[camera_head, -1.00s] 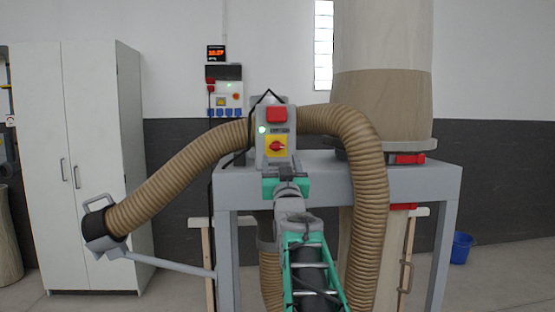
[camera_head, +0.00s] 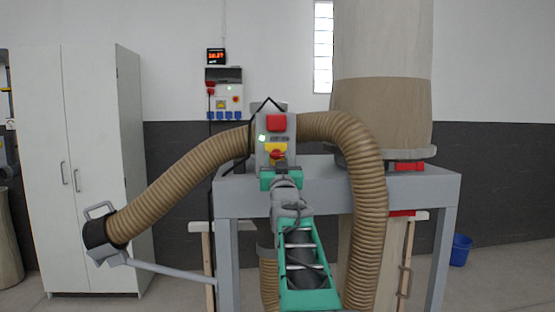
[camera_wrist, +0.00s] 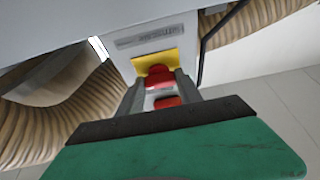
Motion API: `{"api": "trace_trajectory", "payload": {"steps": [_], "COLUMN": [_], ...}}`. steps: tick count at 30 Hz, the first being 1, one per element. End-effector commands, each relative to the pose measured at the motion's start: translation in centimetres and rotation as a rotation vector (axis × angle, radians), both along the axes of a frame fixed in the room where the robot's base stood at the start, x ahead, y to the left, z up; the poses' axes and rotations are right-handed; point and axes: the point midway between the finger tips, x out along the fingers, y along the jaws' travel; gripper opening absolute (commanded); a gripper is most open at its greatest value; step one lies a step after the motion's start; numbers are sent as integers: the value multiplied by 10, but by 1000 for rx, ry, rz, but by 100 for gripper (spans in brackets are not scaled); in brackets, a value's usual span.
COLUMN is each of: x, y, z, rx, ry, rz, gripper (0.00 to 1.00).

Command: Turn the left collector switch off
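The collector switch is a red rotary knob (camera_head: 277,155) on a yellow plate (camera_head: 271,147), low on a grey control box (camera_head: 262,128). In the wrist view the red knob (camera_wrist: 158,75) and yellow plate (camera_wrist: 150,62) lie just past my fingertips. My gripper (camera_head: 278,168) is right at the lower part of the box and hides part of the knob. In the wrist view my gripper (camera_wrist: 162,82) has its two fingers apart, one on each side of the red knob. I cannot tell whether they touch it. A green lamp (camera_head: 262,138) on the box is lit.
A red button (camera_head: 276,122) sits above the knob. A ribbed hose (camera_head: 180,185) runs close on both sides of the box. The grey frame beam (camera_head: 410,190) lies behind my gripper. A wall panel (camera_head: 224,90) and white cabinet (camera_head: 90,170) stand farther back.

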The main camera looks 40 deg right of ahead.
Motion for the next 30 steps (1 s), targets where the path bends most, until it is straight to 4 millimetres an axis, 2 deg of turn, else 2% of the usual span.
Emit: {"api": "trace_trajectory", "payload": {"steps": [2,13,23,30], "x": [0,0,-1,-2], "y": [0,0,-1,-2], "z": [0,0,-1,-4], "rx": [0,0,-30,-134], "ry": [0,0,20,90], "rz": [0,0,-2,-3], "gripper": [33,2,1,1]}}
